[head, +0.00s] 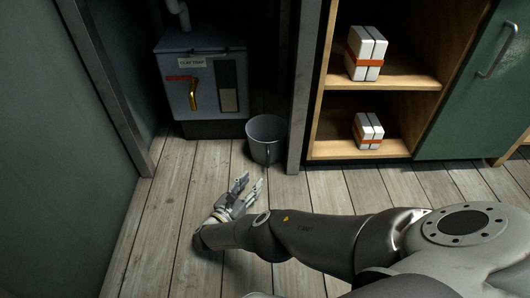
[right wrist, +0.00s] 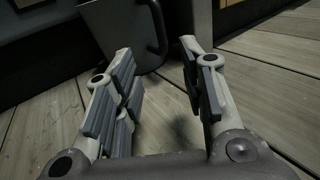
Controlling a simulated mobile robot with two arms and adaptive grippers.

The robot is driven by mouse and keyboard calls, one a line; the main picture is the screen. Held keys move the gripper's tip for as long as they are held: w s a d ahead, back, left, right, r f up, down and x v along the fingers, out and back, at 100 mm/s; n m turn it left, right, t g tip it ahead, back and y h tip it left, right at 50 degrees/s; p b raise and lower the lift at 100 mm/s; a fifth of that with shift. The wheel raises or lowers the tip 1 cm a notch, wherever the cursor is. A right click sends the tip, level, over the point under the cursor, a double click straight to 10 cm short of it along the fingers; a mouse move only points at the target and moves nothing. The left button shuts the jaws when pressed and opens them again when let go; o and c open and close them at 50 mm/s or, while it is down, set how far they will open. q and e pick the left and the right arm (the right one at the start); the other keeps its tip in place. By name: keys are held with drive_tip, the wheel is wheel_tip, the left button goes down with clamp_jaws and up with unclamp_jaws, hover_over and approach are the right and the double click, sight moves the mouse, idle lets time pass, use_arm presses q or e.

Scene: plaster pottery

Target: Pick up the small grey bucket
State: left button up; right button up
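The small grey bucket (head: 264,141) stands upright on the wooden floor, in front of the clay trap box and beside a dark upright post. Its handle hangs down the front side. In the right wrist view the bucket (right wrist: 122,36) shows at the top, beyond the fingers, with its handle towards the right; its upper part is cut off. My right gripper (head: 251,187) is open and empty, low over the floor just in front of the bucket. In the right wrist view my right gripper (right wrist: 160,65) has its fingers spread apart with bare floor between them. My left gripper is not seen.
A grey clay trap box (head: 205,85) with a yellow lever stands behind the bucket. The dark post (head: 301,90) is close on its right. A wooden shelf (head: 385,84) holds two white strapped packs. A green panel (head: 65,150) bounds the left. Floor in front is clear.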

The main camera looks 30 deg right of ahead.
sight(268, 165)
drive_tip(key=x, duration=0.3)
drive_tip(key=b+x, duration=0.1)
drive_tip(key=x, duration=0.2)
drive_tip(key=shift+r, duration=0.25)
drive_tip(key=x, duration=0.1)
drive_tip(key=b+x, duration=0.1)
drive_tip(key=x, duration=0.3)
drive_tip(key=shift+s+r+b, duration=0.2)
drive_tip(key=shift+r+b, duration=0.1)
drive_tip(key=shift+c, duration=0.2)
clamp_jaws()
